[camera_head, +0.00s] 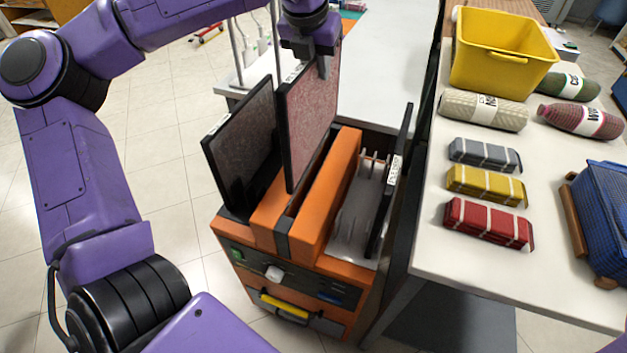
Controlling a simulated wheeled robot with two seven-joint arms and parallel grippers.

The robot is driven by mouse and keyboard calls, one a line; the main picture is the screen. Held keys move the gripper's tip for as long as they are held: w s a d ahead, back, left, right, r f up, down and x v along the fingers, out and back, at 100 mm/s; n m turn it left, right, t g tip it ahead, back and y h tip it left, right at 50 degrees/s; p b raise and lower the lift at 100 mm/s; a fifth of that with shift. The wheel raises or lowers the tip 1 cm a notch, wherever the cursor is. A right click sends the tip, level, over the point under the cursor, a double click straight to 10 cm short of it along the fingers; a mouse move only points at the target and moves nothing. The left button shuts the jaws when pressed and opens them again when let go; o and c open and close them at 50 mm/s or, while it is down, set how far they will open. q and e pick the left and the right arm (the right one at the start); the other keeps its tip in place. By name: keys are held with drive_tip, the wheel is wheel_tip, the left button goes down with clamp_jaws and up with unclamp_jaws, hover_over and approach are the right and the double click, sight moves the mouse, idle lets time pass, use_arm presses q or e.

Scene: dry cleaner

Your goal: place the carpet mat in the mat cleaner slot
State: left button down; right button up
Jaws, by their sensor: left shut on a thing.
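A flat reddish carpet mat (309,112) with a black border hangs upright from my left gripper (322,68), which is shut on its top edge. The orange mat cleaner (330,200) stands below it. The mat's lower edge is over or just inside a narrow slot near the middle of the machine; I cannot tell how deep it sits. A second dark-framed mat or panel (243,150) stands upright on the machine's left side. A thin black panel with a white label (388,190) stands on the right, beside a grey rack with upright prongs (357,215). My right gripper is not in view.
A white table (460,262) on the right holds a yellow bin (503,55), rolled carpets (483,110), grey, yellow and red strapped bundles (488,224), and a blue basket (606,210). A white counter (385,60) stands behind the machine. Tiled floor on the left is mostly clear.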

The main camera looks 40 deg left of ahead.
sight(308, 108)
use_arm(q)
drive_tip(key=f, duration=1.8)
drive_tip(key=shift+s+d+b, duration=0.15)
drive_tip(key=shift+s+b, duration=0.05)
drive_tip(key=shift+b, duration=0.1)
drive_tip(key=c, duration=1)
unclamp_jaws()
drive_tip(key=v, duration=1.2)
drive_tip(key=shift+s+r, duration=0.1)
drive_tip(key=shift+r, duration=0.1)
